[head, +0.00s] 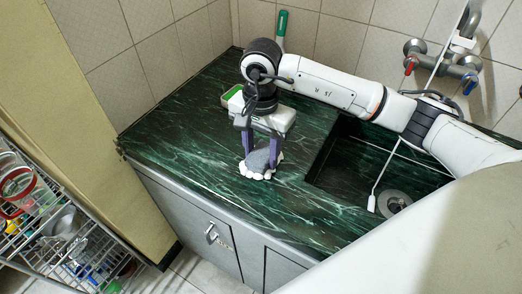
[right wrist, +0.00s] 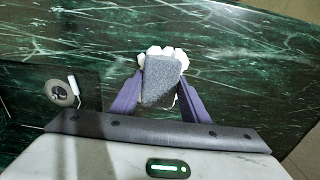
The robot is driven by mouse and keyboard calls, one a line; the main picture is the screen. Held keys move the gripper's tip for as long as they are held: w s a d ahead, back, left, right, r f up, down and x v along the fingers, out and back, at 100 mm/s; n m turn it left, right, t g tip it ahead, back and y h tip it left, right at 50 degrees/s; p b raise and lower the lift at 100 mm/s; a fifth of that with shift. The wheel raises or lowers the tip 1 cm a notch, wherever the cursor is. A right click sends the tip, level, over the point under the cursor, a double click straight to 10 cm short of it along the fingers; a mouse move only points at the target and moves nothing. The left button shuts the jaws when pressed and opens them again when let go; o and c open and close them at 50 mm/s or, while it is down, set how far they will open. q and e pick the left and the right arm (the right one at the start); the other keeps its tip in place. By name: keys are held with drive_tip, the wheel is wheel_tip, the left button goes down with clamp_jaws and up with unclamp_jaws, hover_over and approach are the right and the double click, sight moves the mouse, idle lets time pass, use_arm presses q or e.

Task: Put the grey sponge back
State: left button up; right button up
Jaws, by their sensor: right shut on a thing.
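The grey sponge (head: 257,161) is between the purple fingers of my right gripper (head: 261,155), which points down over the green marble counter. The gripper is shut on it. A white, scalloped holder (head: 246,172) lies on the counter right under the sponge. In the right wrist view the sponge (right wrist: 160,82) covers most of the holder (right wrist: 153,51), whose white edge shows above it. I cannot tell whether the sponge rests on the holder or is just above it. My left gripper is not in view.
The sink (head: 345,180) with its drain (head: 394,202) is to the right of the holder. A green-and-white item (head: 232,94) lies behind my gripper, and a green-handled tool (head: 282,27) stands by the wall. The counter (head: 170,135) left of the holder is clear.

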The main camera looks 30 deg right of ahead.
sight(260, 153)
drive_tip(key=shift+f, duration=0.15)
drive_tip(key=o, duration=1)
drive_tip(key=shift+c, duration=0.2)
wheel_tip(260, 153, up, 12)
drive_tip(key=shift+a, duration=0.1)
